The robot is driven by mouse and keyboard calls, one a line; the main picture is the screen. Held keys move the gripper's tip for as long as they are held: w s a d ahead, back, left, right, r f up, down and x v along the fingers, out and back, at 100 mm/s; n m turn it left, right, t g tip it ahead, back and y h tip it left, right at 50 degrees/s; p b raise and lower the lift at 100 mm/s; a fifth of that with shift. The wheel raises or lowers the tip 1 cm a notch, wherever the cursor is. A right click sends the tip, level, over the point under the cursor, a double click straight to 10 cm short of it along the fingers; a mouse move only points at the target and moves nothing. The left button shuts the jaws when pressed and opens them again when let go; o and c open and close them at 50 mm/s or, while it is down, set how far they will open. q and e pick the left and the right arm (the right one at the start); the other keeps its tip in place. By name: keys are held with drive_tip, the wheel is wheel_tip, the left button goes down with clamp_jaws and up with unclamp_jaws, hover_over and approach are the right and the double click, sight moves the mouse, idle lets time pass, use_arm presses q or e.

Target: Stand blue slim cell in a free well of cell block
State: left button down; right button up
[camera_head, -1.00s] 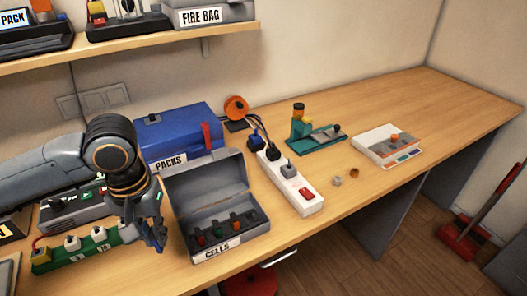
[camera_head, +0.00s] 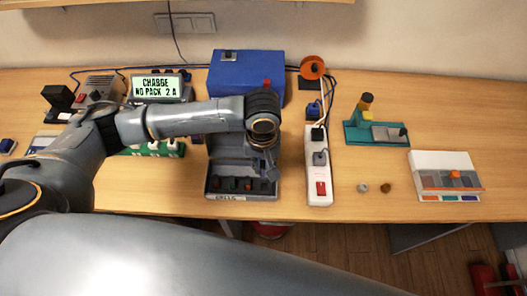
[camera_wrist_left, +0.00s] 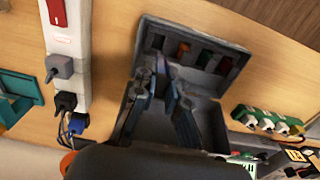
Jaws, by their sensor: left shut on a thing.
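The grey CELLS case, the cell block (camera_head: 241,196), lies open on the bench, its well row along the front edge. It also shows in the wrist view (camera_wrist_left: 205,80). My left gripper (camera_head: 264,168) is over the right part of the case. In the wrist view its fingers (camera_wrist_left: 164,72) are nearly together, shut on a small bluish piece, the blue slim cell (camera_wrist_left: 161,65), mostly hidden by the fingers. My right gripper is out of view.
A white power strip (camera_head: 319,175) stands close right of the case. The blue PACKS box (camera_head: 247,72) is behind it, and a green socket strip (camera_head: 165,150) is to the left. A teal stand (camera_head: 375,133) and white tray (camera_head: 445,172) are further right.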

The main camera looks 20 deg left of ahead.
sight(264, 176)
use_arm(q)
drive_tip(key=shift+d+f, duration=0.1)
drive_tip(key=shift+d, duration=0.1)
drive_tip(key=shift+p, duration=0.45)
drive_tip(key=shift+f, duration=0.1)
wheel_tip(264, 176, down, 4)
drive_tip(key=shift+f+b, duration=0.15)
drive_tip(key=shift+b, duration=0.65)
drive_tip(key=shift+f, duration=0.65)
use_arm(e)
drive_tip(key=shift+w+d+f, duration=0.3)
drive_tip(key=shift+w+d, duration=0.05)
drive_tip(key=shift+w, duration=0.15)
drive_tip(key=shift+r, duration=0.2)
use_arm(q)
drive_tip(key=shift+p, duration=0.45)
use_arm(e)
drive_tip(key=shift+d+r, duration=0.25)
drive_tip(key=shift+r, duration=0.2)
